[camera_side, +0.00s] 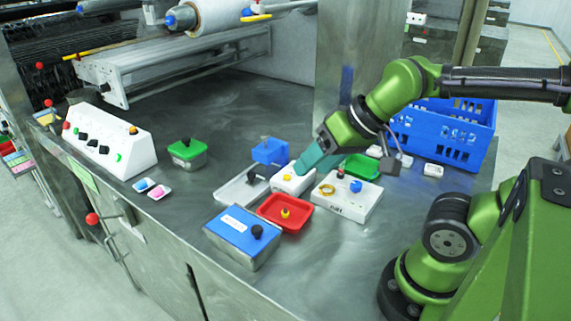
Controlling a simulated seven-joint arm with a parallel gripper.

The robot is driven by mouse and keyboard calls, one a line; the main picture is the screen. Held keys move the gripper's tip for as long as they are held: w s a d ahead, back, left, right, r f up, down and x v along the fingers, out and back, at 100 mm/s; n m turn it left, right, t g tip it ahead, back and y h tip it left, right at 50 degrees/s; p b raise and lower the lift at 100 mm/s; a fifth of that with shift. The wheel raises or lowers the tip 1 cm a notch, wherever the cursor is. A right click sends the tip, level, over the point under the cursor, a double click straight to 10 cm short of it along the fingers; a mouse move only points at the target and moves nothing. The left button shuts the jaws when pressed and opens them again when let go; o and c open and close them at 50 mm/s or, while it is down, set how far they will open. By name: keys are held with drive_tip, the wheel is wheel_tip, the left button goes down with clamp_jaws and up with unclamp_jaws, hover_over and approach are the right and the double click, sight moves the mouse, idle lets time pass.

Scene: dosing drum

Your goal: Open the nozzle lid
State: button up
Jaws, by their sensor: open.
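I cannot tell for sure which part is the nozzle lid; the area beside the fingers is partly hidden.
A red tray (269,214) and a blue-lidded metal box (240,222) stand in front. A white board (352,210) with a yellow ring lies right, near a green tray (362,166) and blue crate (450,125). A green-lidded box (187,149) stands left, past clear metal tabletop.

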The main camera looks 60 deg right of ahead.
sight(256, 228)
drive_tip(key=shift+w+a+f+g+h, duration=0.45)
drive_tip(key=shift+w+a+g, duration=1.05)
drive_tip(key=shift+w, duration=1.25)
drive_tip(key=shift+w+a+f+g+h, duration=0.2)
drive_tip(key=shift+w+a+g+h, duration=0.7)
drive_tip(key=shift+w+g, duration=1.45)
drive_tip(key=shift+m+t+y, duration=0.25)
drive_tip(key=shift+m+t, duration=0.15)
drive_tip(key=shift+t, duration=0.05)
drive_tip(key=f, duration=1.5)
drive_tip(key=shift+w+a+f, duration=0.2)
drive_tip(key=shift+w+f, duration=0.2)
drive_tip(key=shift+c, duration=0.3)
clamp_jaws()
drive_tip(key=shift+w, duration=0.1)
